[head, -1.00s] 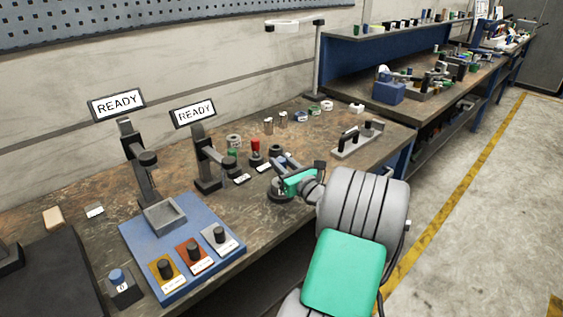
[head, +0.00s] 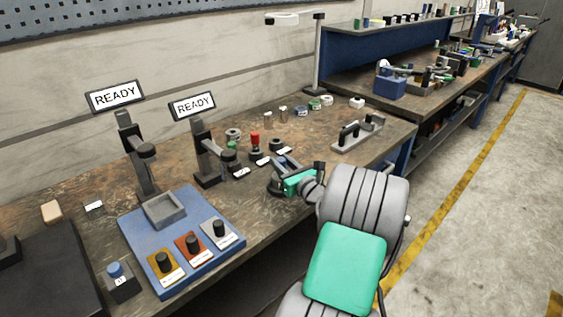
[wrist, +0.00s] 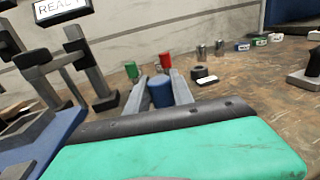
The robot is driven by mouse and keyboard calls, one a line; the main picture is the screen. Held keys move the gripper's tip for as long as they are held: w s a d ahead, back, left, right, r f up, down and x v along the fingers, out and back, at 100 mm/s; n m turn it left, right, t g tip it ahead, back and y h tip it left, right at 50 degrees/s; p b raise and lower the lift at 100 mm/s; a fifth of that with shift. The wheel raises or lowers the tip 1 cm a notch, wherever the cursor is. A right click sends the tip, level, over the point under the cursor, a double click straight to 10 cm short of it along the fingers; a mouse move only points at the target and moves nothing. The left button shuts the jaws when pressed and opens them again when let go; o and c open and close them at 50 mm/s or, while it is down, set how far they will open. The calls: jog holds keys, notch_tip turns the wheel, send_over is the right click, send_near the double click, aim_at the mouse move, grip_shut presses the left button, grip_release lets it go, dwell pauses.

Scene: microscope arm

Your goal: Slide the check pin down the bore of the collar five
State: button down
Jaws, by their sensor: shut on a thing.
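My gripper (wrist: 159,94) is shut on a blue cylinder (wrist: 161,92), which sits upright between the two grey fingers in the wrist view; it may be the check pin. In the head view my gripper (head: 280,177) is low over the bench's front edge, with a dark round piece (head: 276,189) at its fingers. I cannot tell whether they touch. Small dark collars stand behind it, one (head: 276,145) with a white label beside it. A red-topped piece (head: 254,140) stands next to that one. The label numbers are too small to read, so collar five cannot be picked out.
Two microscope-like stands with READY screens (head: 115,96) are at the left. A blue board (head: 140,252) with a grey tray and three knobs lies in front. A grey rack (head: 357,134) with black posts stands to the right. Several small cylinders stand at the back.

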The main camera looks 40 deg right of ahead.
jog(key=shift+f, duration=0.15)
jog(key=c, duration=1)
grip_release()
jog(key=s, duration=0.2)
jog(key=s+a, duration=0.1)
jog(key=s, duration=0.4)
jog(key=shift+s+a, duration=0.2)
jog(key=shift+s, duration=0.2)
